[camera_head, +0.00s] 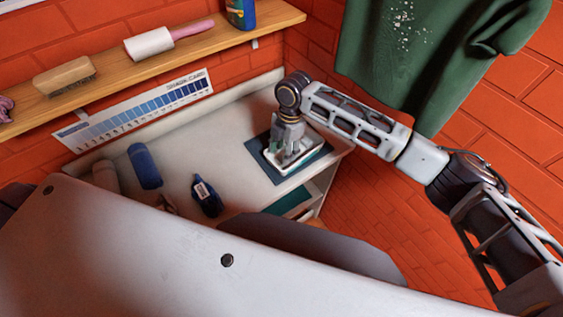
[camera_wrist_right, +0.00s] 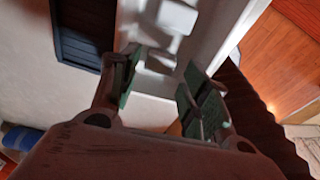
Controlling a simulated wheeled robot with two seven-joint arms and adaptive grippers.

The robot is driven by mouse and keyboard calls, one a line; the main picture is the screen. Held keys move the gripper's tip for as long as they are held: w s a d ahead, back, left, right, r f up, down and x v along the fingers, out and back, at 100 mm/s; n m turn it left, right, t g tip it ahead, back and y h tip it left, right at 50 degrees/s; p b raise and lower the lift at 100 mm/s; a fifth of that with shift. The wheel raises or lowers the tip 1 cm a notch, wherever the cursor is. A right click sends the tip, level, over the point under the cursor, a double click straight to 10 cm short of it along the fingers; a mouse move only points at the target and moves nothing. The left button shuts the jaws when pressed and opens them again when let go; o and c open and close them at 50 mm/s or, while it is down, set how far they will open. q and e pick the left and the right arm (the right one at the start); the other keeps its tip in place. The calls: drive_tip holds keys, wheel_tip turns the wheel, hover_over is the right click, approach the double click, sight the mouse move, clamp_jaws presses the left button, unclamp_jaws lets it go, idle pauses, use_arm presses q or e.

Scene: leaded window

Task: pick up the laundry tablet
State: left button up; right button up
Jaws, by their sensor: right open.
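My right gripper (camera_head: 287,148) points down over a white tray (camera_head: 311,157) at the right end of the white counter. In the right wrist view the gripper (camera_wrist_right: 163,92) is open, its two green-padded fingers apart with nothing seen held between them. Pale, blocky shapes (camera_wrist_right: 176,17) show in the white tray beyond the fingertips. I cannot tell for sure which of them is the laundry tablet, and the gripper hides much of the tray in the head view. My left gripper is not in view.
The tray sits on a dark blue mat (camera_head: 256,153) near the counter's edge. To its left are a dark labelled bottle (camera_head: 207,198) and a blue roll (camera_head: 145,166). A wooden shelf (camera_head: 108,80) runs above, and a green garment (camera_head: 430,50) hangs behind my right arm.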

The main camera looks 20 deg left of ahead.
sight(282, 157)
drive_tip(key=shift+s+a+f+b, duration=0.1)
drive_tip(key=shift+f+b, duration=0.5)
drive_tip(key=shift+f, duration=0.2)
drive_tip(key=shift+s+a+f+b, duration=0.1)
drive_tip(key=shift+f+b, duration=0.5)
drive_tip(key=shift+f, duration=0.2)
drive_tip(key=shift+d, duration=0.1)
drive_tip(key=c, duration=0.6)
